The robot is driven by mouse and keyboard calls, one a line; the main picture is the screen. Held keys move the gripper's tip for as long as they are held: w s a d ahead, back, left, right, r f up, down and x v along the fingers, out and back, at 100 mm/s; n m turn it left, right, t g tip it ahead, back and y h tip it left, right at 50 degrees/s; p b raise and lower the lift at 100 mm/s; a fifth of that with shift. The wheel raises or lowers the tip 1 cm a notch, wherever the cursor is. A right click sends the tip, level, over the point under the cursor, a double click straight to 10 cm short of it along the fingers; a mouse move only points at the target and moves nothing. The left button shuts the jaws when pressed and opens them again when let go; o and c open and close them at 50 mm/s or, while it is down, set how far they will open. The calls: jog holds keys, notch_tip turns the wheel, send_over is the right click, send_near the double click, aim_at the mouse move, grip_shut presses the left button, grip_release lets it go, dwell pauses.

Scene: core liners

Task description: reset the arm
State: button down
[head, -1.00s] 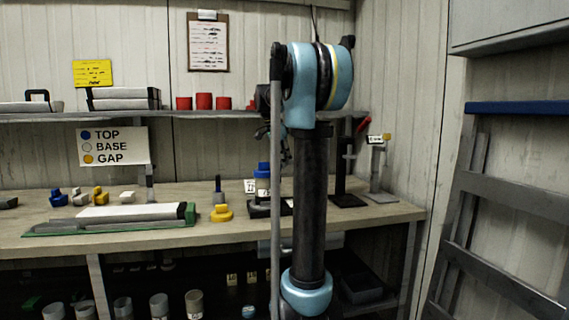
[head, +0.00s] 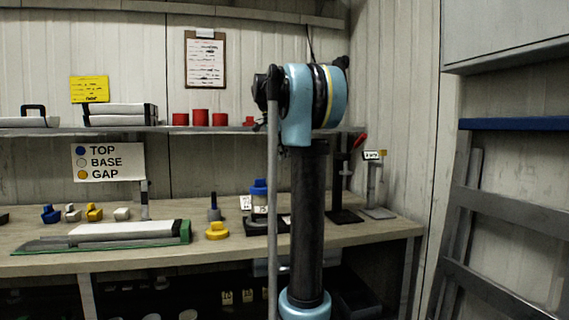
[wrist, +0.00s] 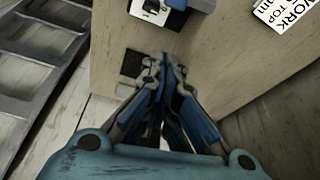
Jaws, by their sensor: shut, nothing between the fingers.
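My arm (head: 306,200) stands upright in front of the bench in the head view, bent over at its blue top joint. In the head view my gripper cannot be made out behind the arm. In the wrist view my gripper (wrist: 160,62) is shut and empty, its fingertips together. It points toward a wooden bench surface (wrist: 225,75), and I cannot tell how far above it the fingertips are.
The bench (head: 120,236) carries a long liner in a green tray (head: 38,246), a yellow piece (head: 217,231), small coloured blocks and a blue-topped piece (head: 259,187). A shelf (head: 160,130) runs above. A ladder-like rack (head: 510,200) stands at the right.

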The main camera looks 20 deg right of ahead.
dwell(0.3)
jog(key=s+a+f+n+y, duration=0.1)
jog(key=s+a+f+n, duration=0.2)
jog(key=s+f, duration=0.9)
jog(key=s+a+f+n+t+y, duration=0.1)
jog(key=s+a+f+n, duration=0.2)
jog(key=s+f+n, duration=0.5)
jog(key=s+a+f+n+y, duration=0.1)
jog(key=s+a+f+n, duration=0.2)
jog(key=s+f, duration=1.3)
notch_tip(320, 180, down, 4)
jog(key=shift+s+n+t+y, duration=0.15)
jog(key=shift+n+t+y, duration=0.2)
jog(key=shift+n, duration=0.85)
jog(key=shift+a, duration=0.1)
jog(key=shift+w+f, duration=0.2)
jog(key=shift+w, duration=0.3)
